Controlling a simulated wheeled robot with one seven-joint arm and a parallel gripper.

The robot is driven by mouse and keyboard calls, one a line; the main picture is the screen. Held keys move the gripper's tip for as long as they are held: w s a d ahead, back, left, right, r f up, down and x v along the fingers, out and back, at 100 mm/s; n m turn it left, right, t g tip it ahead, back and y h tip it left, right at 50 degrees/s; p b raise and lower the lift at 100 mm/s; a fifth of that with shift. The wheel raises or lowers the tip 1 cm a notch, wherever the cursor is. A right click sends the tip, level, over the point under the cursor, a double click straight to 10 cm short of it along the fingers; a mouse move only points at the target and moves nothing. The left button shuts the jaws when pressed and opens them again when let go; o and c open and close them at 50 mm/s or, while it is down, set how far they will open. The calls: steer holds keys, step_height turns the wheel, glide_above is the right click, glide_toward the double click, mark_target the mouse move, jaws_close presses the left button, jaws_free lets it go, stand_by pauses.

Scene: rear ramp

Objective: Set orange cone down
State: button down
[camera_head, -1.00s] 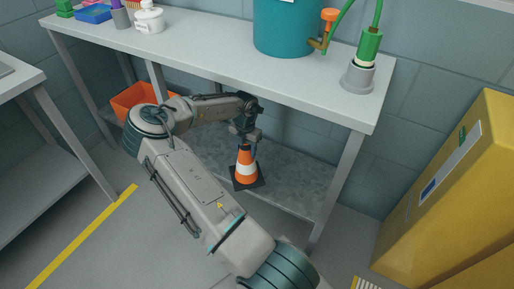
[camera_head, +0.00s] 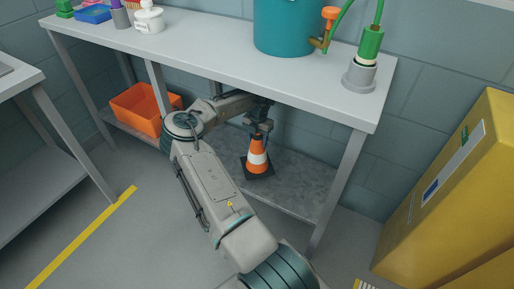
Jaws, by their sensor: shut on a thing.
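The orange cone (camera_head: 257,158) has a white band and a dark square base, and it is upright over the lower shelf (camera_head: 292,188) of the workbench. My gripper (camera_head: 259,134) is above the cone and shut on its top. The cone's base is at or very close to the shelf surface; I cannot tell if it touches. Part of my arm is hidden under the tabletop edge.
An orange bin (camera_head: 146,108) stands on the lower shelf to the left. The tabletop (camera_head: 215,50) overhangs my arm, with a teal container (camera_head: 287,27) on it. A bench leg (camera_head: 335,190) and a yellow cabinet (camera_head: 455,185) are on the right. The shelf around the cone is clear.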

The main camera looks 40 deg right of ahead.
step_height(320, 180, down, 5)
steer(key=shift+r+b, duration=0.15)
steer(key=shift+b, duration=0.5)
steer(key=shift+w+d, duration=0.1)
steer(key=shift+d, duration=0.1)
steer(key=shift+f, duration=0.2)
steer(key=c, duration=0.6)
jaws_free()
step_height(320, 180, up, 8)
steer(key=shift+f+p, duration=0.1)
steer(key=shift+p, duration=0.8)
